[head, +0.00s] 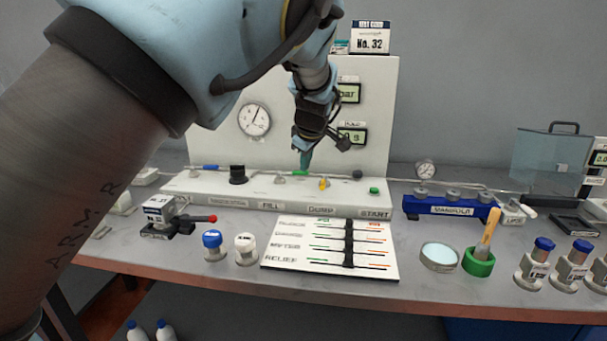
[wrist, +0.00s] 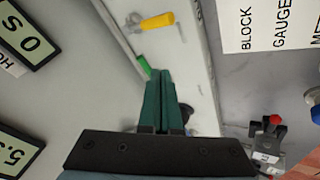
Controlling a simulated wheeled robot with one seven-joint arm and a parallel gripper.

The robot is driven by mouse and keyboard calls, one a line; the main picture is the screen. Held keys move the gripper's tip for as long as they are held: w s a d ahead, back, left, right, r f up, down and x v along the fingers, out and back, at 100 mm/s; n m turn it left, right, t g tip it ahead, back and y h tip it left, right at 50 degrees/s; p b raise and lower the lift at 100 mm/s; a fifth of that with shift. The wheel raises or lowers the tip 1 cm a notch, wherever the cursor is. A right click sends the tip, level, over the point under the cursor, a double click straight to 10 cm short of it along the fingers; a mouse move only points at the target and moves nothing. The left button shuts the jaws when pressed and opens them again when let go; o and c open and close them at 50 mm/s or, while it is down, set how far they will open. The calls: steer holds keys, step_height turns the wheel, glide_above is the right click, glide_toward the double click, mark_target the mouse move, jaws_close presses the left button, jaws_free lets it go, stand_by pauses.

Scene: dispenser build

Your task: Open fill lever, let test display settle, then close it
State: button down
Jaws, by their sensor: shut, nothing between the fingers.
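The white dispenser console (head: 190,185) has FILL and DUMP labels along its front. A small grey fitting (head: 280,179) sits above the FILL label; I cannot tell how its lever stands. A yellow handle (head: 323,184) is above DUMP and also shows in the wrist view (wrist: 158,20). My gripper (head: 305,160) is shut and empty, pointing down over the console between these two. In the wrist view its teal fingers (wrist: 158,90) hide part of the console. The upper display (head: 349,93) and lower display (head: 352,136) are partly covered by my arm; their readings are unclear.
A slider board (head: 330,277), red-tipped lever block (head: 170,218) and blue manifold (head: 450,208) occupy the bench.

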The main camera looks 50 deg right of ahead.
steer(key=v, duration=0.2)
steer(key=b+v, duration=0.1)
steer(key=d+v, duration=0.1)
steer(key=v, duration=0.1)
steer(key=shift+s+a+r, duration=0.2)
steer(key=shift+s+r, duration=0.2)
steer(key=w+a+f+g+y, duration=0.1)
steer(key=w+a+f, duration=0.2)
steer(key=w+a, duration=0.75)
steer(key=w+a+f+y, duration=0.2)
steer(key=w+a, duration=0.7)
steer(key=a, duration=0.2)
steer(key=w+a+f+g, duration=0.1)
steer(key=w+a+f, duration=0.1)
steer(key=a, duration=0.8)
steer(key=w+a+f, duration=0.1)
steer(key=a, duration=0.9)
steer(key=s+a+f, duration=0.1)
steer(key=s+a, duration=0.2)
steer(key=a, duration=0.4)
steer(key=s+a+f+m+g+y, duration=0.1)
steer(key=s+a, duration=0.3)
steer(key=a, duration=0.4)
steer(key=s+a+f, duration=0.2)
steer(key=s+a, duration=0.1)
steer(key=a, duration=0.4)
steer(key=shift+s+a+m, duration=0.3)
steer(key=shift+s, duration=0.1)
